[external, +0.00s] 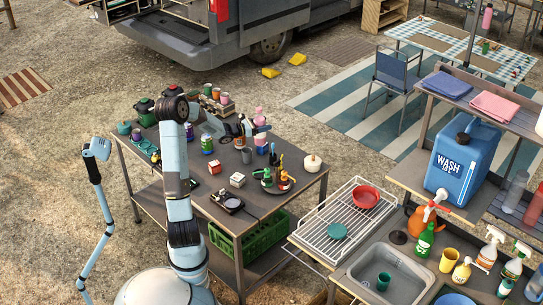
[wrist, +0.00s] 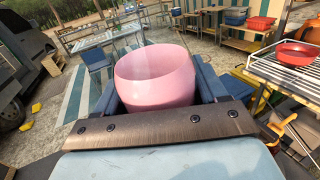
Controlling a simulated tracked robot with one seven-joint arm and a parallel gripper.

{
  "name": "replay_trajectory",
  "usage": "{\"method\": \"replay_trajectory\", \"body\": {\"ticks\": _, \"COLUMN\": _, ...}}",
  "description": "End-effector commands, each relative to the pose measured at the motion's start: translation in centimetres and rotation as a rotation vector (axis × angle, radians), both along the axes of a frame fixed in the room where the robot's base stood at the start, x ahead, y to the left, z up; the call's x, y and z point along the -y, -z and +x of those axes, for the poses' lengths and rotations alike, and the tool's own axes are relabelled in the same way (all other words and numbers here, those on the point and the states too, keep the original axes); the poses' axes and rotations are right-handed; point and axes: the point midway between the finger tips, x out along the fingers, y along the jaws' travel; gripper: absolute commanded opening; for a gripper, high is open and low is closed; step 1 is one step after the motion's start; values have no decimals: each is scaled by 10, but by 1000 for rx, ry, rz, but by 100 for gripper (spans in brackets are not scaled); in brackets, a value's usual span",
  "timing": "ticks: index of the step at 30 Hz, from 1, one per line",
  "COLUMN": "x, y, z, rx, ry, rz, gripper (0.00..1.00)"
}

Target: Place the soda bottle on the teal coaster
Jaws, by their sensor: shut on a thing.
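My gripper (external: 262,127) is above the dark work table, shut on a pink rounded cup (wrist: 155,75). The cup (external: 260,113) also shows in the external view, between the fingers. I cannot make out the bottle or the coaster in the wrist view.
A red bowl (external: 367,196) sits on the drying rack (external: 318,245) behind the teal piece. A blue water jug (external: 462,160), an orange jug and spray bottles crowd the sink side. The work table (external: 215,215) holds several small items, including a white lidded pot (external: 312,163).

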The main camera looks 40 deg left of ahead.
Motion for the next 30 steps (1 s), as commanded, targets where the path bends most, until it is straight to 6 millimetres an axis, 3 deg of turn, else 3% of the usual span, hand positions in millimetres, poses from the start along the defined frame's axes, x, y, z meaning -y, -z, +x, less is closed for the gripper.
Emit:
{"method": "replay_trajectory", "body": {"ticks": 1, "x": 24, "y": -3, "z": 2, "rx": 2, "ry": 38, "rz": 2, "gripper": 17}}
{"method": "replay_trajectory", "body": {"ticks": 3, "x": 54, "y": -4, "z": 2, "rx": 2, "ry": 86, "rz": 1, "gripper": 17}}
{"method": "replay_trajectory", "body": {"ticks": 14, "x": 203, "y": -12, "z": -16, "rx": -1, "ry": 333, "rz": 3, "gripper": 17}}
{"method": "replay_trajectory", "body": {"ticks": 23, "x": 321, "y": -17, "z": -58, "rx": -5, "ry": 546, "rz": 2, "gripper": 17}}
{"method": "replay_trajectory", "body": {"ticks": 30, "x": 407, "y": -21, "z": -108, "rx": -11, "ry": 722, "rz": 2, "gripper": 17}}
